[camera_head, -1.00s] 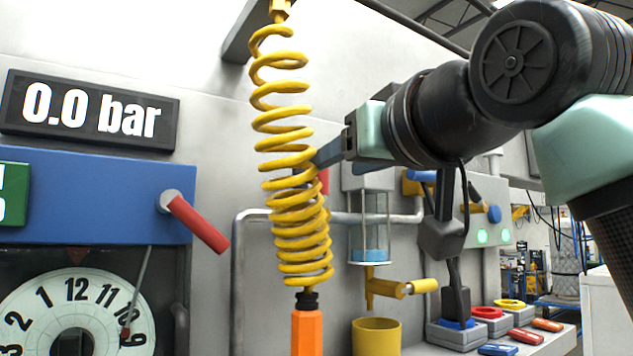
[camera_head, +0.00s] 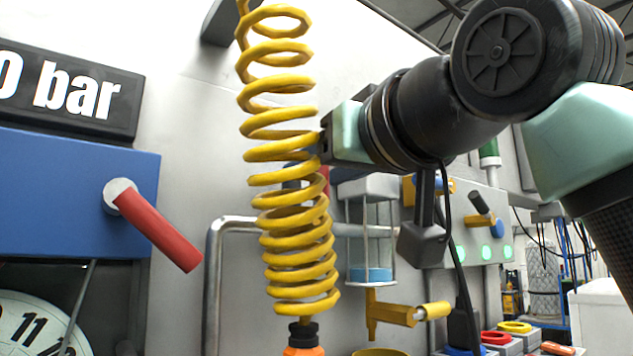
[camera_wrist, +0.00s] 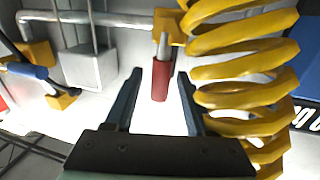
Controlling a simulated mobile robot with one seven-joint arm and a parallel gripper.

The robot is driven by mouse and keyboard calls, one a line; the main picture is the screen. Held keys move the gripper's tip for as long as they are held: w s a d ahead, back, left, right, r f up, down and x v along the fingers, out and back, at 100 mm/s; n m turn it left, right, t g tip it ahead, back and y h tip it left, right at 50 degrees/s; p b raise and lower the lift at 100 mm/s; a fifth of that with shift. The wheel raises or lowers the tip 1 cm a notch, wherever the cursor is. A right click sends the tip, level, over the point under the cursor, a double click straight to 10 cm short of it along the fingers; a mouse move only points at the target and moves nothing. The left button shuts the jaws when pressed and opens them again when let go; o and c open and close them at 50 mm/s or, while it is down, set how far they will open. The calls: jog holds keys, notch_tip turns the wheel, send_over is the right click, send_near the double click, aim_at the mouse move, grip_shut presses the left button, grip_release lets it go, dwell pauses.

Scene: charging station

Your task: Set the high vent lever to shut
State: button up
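A red-handled lever (camera_wrist: 160,80) on a grey stem joins a yellow valve body (camera_wrist: 168,24) on a pipe in the wrist view. It appears to be the vent lever; its labels are not visible. My gripper (camera_wrist: 159,77) is open, with the red handle showing between its two fingers. Contact cannot be told. In the head view my gripper (camera_head: 298,172) is mostly hidden behind the yellow coil, and only a sliver of red (camera_head: 325,174) shows beside it.
The yellow coiled hose (camera_head: 290,180) hangs close to my gripper; it also fills the right of the wrist view (camera_wrist: 240,70). Another red lever (camera_head: 158,230) sticks out of the blue panel (camera_head: 50,200). A sight glass (camera_head: 370,230) stands to the right.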

jog(key=shift+w+a, duration=0.1)
grip_shut()
jog(key=shift+f, duration=0.1)
dwell(1.0)
